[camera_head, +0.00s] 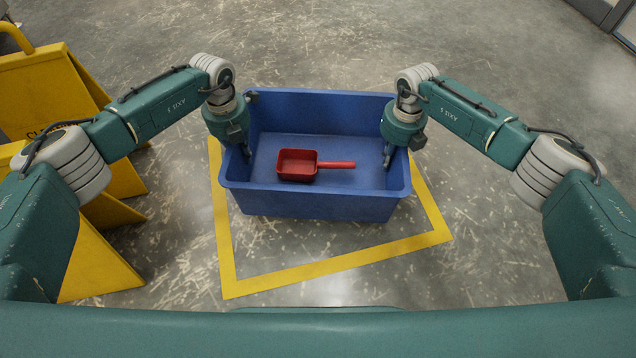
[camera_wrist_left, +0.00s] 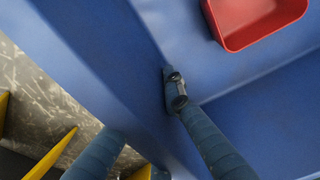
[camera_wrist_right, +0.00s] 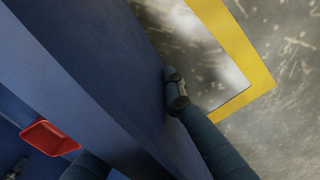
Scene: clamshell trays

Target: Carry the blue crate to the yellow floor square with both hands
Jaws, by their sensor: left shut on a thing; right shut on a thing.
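The blue crate (camera_head: 318,205) is upright over the yellow floor square (camera_head: 335,266). The near and right bands of the square show; the crate hides much of the far side. I cannot tell whether the crate touches the floor. My left gripper (camera_head: 246,152) is shut on the crate's left wall, with one finger inside the crate in the left wrist view (camera_wrist_left: 150,115). My right gripper (camera_head: 388,155) is shut on the crate's right wall, with one finger outside it in the right wrist view (camera_wrist_right: 140,120). A red scoop (camera_head: 297,165) lies inside the crate.
Yellow folding floor signs (camera_head: 50,95) stand at the left, close to my left arm, with another panel (camera_head: 92,262) nearer to me. The concrete floor to the right and beyond the crate is clear. A door or wall edge (camera_head: 625,30) shows at the far right.

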